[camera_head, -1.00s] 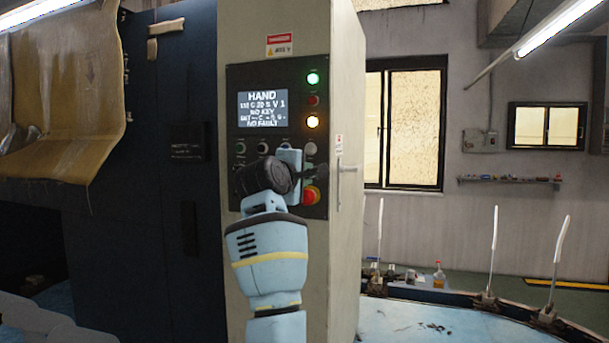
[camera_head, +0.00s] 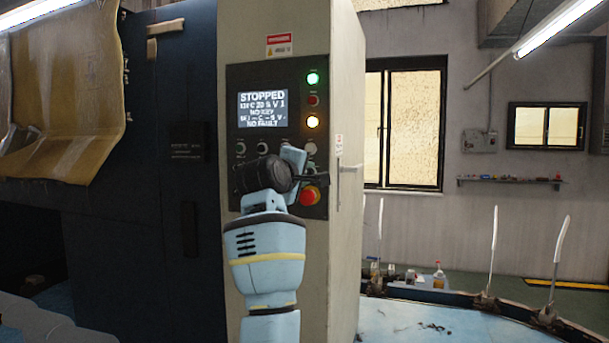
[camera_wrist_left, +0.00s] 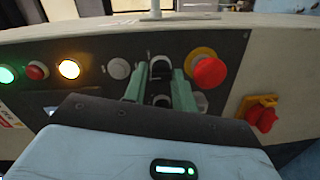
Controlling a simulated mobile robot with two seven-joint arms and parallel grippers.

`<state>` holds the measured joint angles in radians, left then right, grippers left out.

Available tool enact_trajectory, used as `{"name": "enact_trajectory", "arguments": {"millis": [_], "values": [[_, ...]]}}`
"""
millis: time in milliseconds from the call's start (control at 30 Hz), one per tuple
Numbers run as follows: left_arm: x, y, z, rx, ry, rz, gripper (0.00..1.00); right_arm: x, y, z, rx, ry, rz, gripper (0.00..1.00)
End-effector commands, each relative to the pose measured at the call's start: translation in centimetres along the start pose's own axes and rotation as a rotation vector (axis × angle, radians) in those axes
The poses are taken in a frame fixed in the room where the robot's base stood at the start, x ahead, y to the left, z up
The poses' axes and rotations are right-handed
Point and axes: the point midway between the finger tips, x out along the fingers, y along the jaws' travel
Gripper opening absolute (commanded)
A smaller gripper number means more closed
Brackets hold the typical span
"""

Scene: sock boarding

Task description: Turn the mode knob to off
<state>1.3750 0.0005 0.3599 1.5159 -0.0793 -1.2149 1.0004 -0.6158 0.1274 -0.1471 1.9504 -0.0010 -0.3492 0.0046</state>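The control panel (camera_head: 235,100) is on the beige cabinet, and its screen (camera_head: 262,108) reads STOPPED and NO FAULT. My left gripper (camera_head: 293,160) is up against the panel's lower right, its visible finger tilted. In the left wrist view its two green fingers (camera_wrist_left: 160,78) stand on either side of a black mode knob (camera_wrist_left: 160,68) and appear closed on it. The gripper hides the knob in the head view. The knob's pointer and markings cannot be read. My right gripper is in neither view.
A red emergency button (camera_head: 309,195) with a yellow collar sits close beside the fingers. A grey button (camera_wrist_left: 118,68) is on their other side. A red and yellow switch (camera_wrist_left: 262,113) is farther right. A door handle (camera_head: 348,169) sticks out on the cabinet side.

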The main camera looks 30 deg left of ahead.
Motion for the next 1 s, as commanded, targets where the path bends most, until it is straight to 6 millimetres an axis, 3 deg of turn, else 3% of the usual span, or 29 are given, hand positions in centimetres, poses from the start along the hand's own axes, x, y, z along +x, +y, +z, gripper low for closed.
{"name": "enact_trajectory", "arguments": {"millis": [133,533,1000], "values": [[-0.1,0.2,-0.1,-0.001,0.001,0.003,0.43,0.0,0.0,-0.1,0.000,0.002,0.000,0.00],[-0.7,0.0,0.0,-0.001,-0.001,-0.001,0.43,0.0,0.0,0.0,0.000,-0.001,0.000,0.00],[-6.6,0.1,0.0,-0.001,0.001,0.001,0.43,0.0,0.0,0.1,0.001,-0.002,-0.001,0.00]]}}
